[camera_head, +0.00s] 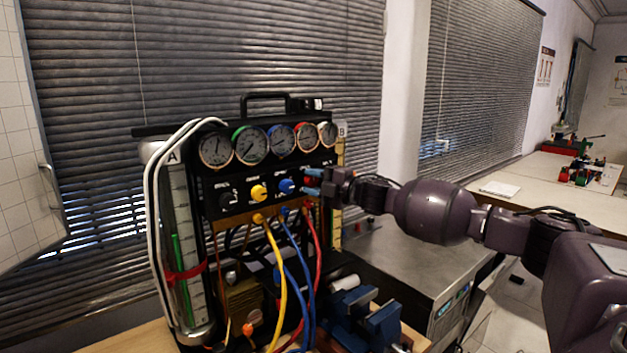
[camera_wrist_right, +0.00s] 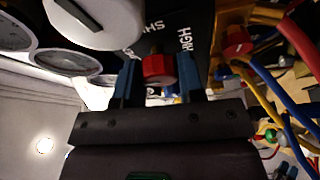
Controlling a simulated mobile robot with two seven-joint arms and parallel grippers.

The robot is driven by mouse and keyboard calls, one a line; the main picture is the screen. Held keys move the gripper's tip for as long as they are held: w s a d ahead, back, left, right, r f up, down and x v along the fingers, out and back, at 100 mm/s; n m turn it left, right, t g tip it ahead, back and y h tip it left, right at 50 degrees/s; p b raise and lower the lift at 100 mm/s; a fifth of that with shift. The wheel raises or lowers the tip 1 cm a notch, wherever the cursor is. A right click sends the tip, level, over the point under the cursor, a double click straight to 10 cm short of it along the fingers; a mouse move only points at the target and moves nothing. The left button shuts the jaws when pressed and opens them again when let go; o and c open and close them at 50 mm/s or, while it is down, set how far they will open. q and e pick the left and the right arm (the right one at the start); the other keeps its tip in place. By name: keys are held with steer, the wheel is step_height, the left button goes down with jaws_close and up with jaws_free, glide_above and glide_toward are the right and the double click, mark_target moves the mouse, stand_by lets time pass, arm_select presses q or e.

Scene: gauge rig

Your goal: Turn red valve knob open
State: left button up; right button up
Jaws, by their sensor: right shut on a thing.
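The gauge rig (camera_head: 250,204) is a black panel with a row of round gauges above several coloured valve knobs. The red valve knob (camera_wrist_right: 157,68) sits between the blue fingers of my right gripper (camera_wrist_right: 160,82) in the right wrist view. In the head view my right gripper (camera_head: 312,181) reaches the panel's right end from the right and is shut on the red knob, largely hiding it. The yellow knob (camera_head: 259,193) and blue knob (camera_head: 286,186) are to its left, with a black knob (camera_head: 224,201) farther left. My left gripper is not in view.
Yellow (camera_head: 277,280), blue (camera_head: 304,275) and red (camera_head: 319,262) hoses hang below the panel. A blue vise (camera_head: 372,325) stands at the lower right. A glass tube with a scale (camera_head: 180,240) stands at the rig's left. A grey worktop (camera_head: 420,250) lies to the right.

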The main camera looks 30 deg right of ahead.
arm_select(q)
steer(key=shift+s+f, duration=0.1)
arm_select(e)
steer(key=shift+f, duration=0.1)
steer(key=o, duration=0.9)
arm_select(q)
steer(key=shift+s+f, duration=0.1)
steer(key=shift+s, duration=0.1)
arm_select(e)
steer(key=shift+s, duration=0.1)
steer(key=shift+s+d, duration=0.2)
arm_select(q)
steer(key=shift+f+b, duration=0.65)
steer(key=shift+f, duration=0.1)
arm_select(e)
steer(key=v, duration=1)
steer(key=shift+s, duration=0.1)
